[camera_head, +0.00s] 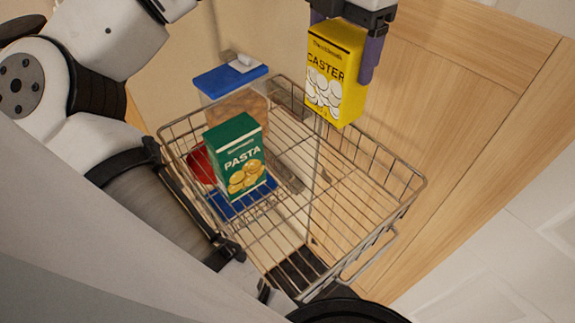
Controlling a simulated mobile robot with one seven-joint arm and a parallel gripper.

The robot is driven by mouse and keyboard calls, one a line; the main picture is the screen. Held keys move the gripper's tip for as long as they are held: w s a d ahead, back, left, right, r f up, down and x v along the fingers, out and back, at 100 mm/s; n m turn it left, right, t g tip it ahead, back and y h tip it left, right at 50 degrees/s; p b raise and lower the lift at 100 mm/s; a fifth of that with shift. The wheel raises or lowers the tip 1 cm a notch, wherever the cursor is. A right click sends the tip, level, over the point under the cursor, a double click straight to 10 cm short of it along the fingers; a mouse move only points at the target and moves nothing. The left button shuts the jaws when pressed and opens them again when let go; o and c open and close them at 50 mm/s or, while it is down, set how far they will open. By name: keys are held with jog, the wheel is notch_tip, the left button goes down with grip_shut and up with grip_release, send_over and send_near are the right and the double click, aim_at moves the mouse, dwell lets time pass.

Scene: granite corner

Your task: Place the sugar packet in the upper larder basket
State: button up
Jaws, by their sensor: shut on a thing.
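The sugar packet (335,75) is a yellow box marked "CASTER". My gripper (345,38) is shut on its upper part and holds it upright, seen against the far right side of the wire basket. A dark purple finger shows along the packet's right side; the other finger is mostly hidden. The upper larder basket (408,193) is a metal wire basket below the packet. The packet's lower end shows near the basket's back rim; I cannot tell its exact height above the basket floor.
In the basket's left part stand a green pasta box (236,158), a clear container with a blue lid (228,80) and a red round thing (201,166). The basket's right and front parts are bare. A wooden door panel (465,110) stands to the right.

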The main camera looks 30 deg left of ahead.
jog(key=shift+w+a, duration=0.1)
notch_tip(320, 180, down, 20)
jog(key=b, duration=0.5)
jog(key=shift+r+b, duration=0.15)
jog(key=shift+b, duration=0.15)
jog(key=o, duration=1.3)
jog(key=shift+o, duration=0.2)
